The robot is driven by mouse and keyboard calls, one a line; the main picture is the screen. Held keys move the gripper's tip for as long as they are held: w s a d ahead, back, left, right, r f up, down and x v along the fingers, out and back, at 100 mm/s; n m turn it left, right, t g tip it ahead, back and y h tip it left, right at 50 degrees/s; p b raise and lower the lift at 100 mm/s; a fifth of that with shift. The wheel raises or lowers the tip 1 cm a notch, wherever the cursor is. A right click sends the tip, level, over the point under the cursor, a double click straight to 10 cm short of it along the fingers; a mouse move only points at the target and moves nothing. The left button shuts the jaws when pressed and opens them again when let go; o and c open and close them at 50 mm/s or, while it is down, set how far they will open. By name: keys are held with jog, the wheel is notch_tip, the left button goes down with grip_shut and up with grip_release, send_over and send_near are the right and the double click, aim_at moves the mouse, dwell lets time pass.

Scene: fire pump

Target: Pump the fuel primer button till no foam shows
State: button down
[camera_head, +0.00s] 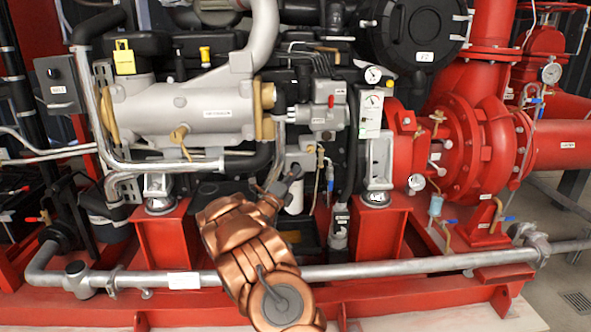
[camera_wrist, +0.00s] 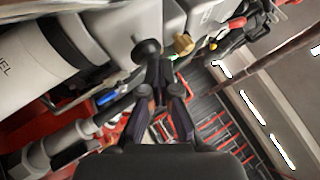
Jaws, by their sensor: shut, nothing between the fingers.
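In the wrist view a black round knob (camera_wrist: 147,50), which looks like the primer button, stands out from a grey housing. My gripper (camera_wrist: 158,72) is shut and empty, with its dark fingertips just below the knob in the picture. I cannot tell whether they touch it. In the head view my gripper (camera_head: 288,176) points up beside a white filter-like cylinder (camera_head: 294,194) under the grey filter housing (camera_head: 322,118). The knob is not clear there, being small or hidden by my gripper. I see no foam in either view.
A brass fitting (camera_wrist: 184,44) sits right of the knob, and a blue-handled part (camera_wrist: 106,98) lies to the left. In the head view a grey pipe (camera_head: 400,268) runs along the front behind my arm. Red engine mounts (camera_head: 380,235) stand close by on the right.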

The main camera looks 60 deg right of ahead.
jog(key=shift+w+d+r, duration=0.1)
jog(key=shift+w+d, duration=0.2)
dwell(0.6)
dwell(0.3)
jog(key=shift+s+a+b, duration=0.85)
jog(key=shift+a+b, duration=0.1)
jog(key=shift+b, duration=0.2)
jog(key=shift+a, duration=0.1)
jog(key=shift+s+a+b, duration=1.55)
jog(key=shift+a+b, duration=0.3)
jog(key=shift+b, duration=0.4)
